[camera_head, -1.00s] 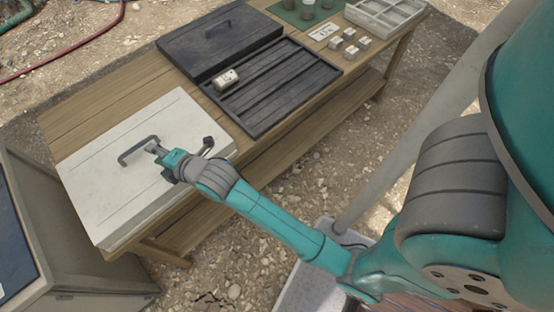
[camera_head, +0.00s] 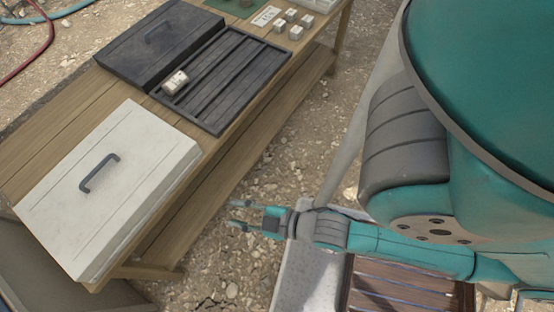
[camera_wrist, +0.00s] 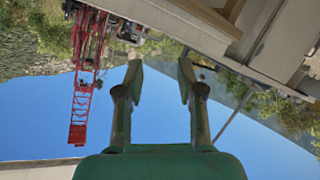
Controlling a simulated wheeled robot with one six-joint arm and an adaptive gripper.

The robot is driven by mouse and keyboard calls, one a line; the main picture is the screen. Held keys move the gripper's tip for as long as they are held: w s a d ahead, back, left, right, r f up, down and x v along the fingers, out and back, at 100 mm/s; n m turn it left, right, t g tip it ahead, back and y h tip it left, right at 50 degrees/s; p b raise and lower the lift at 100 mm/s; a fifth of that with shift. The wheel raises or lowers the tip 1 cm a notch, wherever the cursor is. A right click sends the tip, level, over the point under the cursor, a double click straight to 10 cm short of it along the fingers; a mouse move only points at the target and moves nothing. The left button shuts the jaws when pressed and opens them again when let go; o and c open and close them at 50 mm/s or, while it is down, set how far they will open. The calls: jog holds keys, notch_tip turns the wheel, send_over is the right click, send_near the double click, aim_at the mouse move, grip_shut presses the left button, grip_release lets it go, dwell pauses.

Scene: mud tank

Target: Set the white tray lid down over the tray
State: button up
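The white tray lid (camera_head: 128,160) lies flat on the near left end of the wooden table, its dark handle (camera_head: 99,173) on top. It sits over the white tray (camera_head: 105,258), whose side shows as a thin band under the lid's near edge; the tray's inside is hidden. My gripper (camera_head: 236,214) is off the table's near side, to the right of the lid and clear of it. In the wrist view my gripper (camera_wrist: 161,72) has its two fingers apart with nothing between them.
A dark slotted tray (camera_head: 225,78) holds one pale block (camera_head: 175,82), beside a dark lid (camera_head: 160,42). Several small pale blocks stand at the far end near a label card (camera_head: 265,16). Bare wooden table (camera_head: 60,115) lies between white and dark trays.

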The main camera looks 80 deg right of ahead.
jog(key=s+r+m, duration=0.5)
jog(key=s, duration=0.6)
jog(key=shift+r, duration=0.3)
